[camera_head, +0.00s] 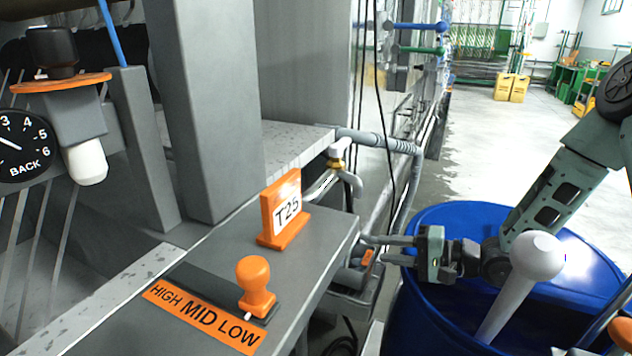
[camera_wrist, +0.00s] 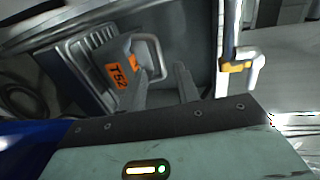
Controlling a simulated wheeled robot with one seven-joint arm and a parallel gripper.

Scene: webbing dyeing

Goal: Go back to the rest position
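My gripper (camera_head: 372,249) is in the head view, right of the grey machine ledge and over the near-left rim of a blue barrel. Its two fingers point left, with a gap between them and nothing held. In the wrist view, the fingers (camera_wrist: 160,88) stand apart and empty. My arm reaches in from the right edge of the head view.
The ledge carries an orange lever knob (camera_head: 256,285), a HIGH MID LOW label (camera_head: 203,320) and a T25 sign (camera_head: 281,208). The blue barrel (camera_head: 440,215) holds a white round-headed rod (camera_head: 537,256). Pipes (camera_head: 410,190) run close behind my gripper. Open floor (camera_head: 490,150) lies beyond.

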